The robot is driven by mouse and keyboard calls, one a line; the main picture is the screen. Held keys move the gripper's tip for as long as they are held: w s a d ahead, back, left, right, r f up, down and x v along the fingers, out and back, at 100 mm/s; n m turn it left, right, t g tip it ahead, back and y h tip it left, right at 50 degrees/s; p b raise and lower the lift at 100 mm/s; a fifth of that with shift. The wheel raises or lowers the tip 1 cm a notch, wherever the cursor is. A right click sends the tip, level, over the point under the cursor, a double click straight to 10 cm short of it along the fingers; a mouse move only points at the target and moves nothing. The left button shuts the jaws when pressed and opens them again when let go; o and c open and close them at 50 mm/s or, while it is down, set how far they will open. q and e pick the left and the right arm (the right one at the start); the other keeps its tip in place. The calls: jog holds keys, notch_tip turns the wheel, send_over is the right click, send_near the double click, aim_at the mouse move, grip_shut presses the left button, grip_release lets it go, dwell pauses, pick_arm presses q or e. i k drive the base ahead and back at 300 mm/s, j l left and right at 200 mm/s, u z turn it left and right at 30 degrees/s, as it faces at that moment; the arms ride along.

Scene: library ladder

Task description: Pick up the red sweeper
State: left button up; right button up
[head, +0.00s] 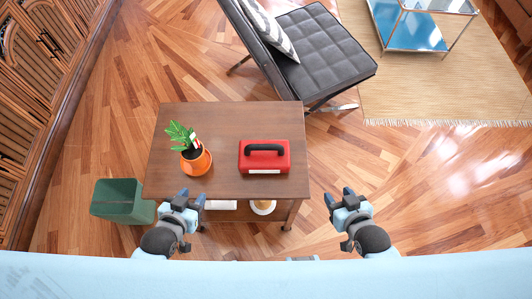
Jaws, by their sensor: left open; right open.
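The red sweeper (283,161) is a small red block with a dark handle arched on top. It lies on the right part of the brown wooden table (230,120) in the head view. My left gripper (188,194) is open and empty at the table's front edge, left of and nearer than the sweeper. My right gripper (338,192) is open and empty beyond the table's right edge, to the right of and nearer than the sweeper. Neither gripper touches the sweeper.
An orange pot with a green plant (196,161) stands on the table left of the sweeper. A lower shelf holds a white bowl-like thing (263,207). A green bin (120,199) stands left. A black chair (318,52) stands behind. Floor at right is clear.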

aim_at(255, 156)
jog(key=u, duration=1.6)
jog(key=k+l+u, duration=0.2)
jog(key=u, duration=0.3)
jog(key=k+l+u, duration=0.1)
jog(key=u, duration=0.35)
jog(key=k+u, duration=0.3)
jog(key=u, duration=0.2)
jog(key=k+l, duration=0.55)
